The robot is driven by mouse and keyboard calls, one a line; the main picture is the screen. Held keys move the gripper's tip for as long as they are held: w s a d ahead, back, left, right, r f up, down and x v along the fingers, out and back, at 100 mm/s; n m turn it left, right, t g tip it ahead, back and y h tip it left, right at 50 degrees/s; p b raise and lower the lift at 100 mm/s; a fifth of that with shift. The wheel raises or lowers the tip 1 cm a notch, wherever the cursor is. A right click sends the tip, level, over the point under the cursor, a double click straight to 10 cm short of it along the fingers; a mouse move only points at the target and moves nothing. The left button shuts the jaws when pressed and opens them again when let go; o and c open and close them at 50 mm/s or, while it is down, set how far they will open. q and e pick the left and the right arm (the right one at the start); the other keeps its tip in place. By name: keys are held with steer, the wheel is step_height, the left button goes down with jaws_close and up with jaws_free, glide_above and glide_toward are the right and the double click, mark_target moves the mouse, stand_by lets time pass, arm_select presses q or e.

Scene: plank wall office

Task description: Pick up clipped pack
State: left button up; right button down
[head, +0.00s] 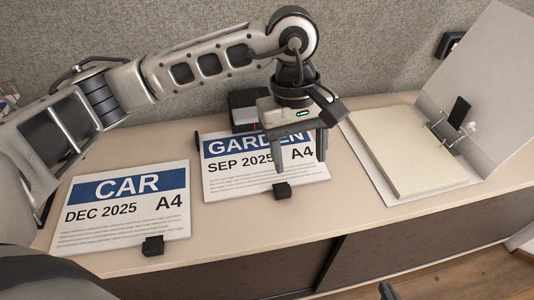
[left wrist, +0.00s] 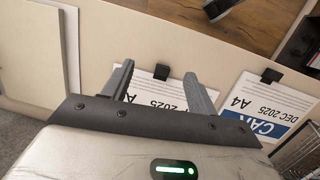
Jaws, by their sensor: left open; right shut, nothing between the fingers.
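Two clipped paper packs lie flat on the cabinet top. The GARDEN pack (head: 240,181), dated SEP 2025, has a black clip (head: 282,190) on its front edge. The CAR pack (head: 90,218), dated DEC 2025, lies to its left with its own black clip (head: 153,246). My left gripper (head: 300,165) is open above the GARDEN pack, fingers pointing down, hiding part of its heading. In the left wrist view the GARDEN clip (left wrist: 161,72) shows between the fingertips, with nothing held.
An open binder (head: 400,150) with a paper stack and raised cover stands to the right. A dark box (head: 243,108) sits behind the GARDEN pack. A grey partition (head: 370,45) rises behind the cabinet top (head: 345,215), which is bare in front of the binder.

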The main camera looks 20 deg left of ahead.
arm_select(q)
steer(key=w+a+t+y, duration=0.1)
steer(key=w+a+y, duration=0.1)
steer(key=w+a, duration=0.15)
glide_above(283, 188)
step_height(283, 188, down, 8)
steer(key=shift+s+a+f+p, duration=0.15)
steer(key=shift+p, duration=0.15)
steer(key=shift+f+p, duration=0.45)
steer(key=shift+f, duration=2.75)
jaws_close()
steer(key=shift+r, duration=0.1)
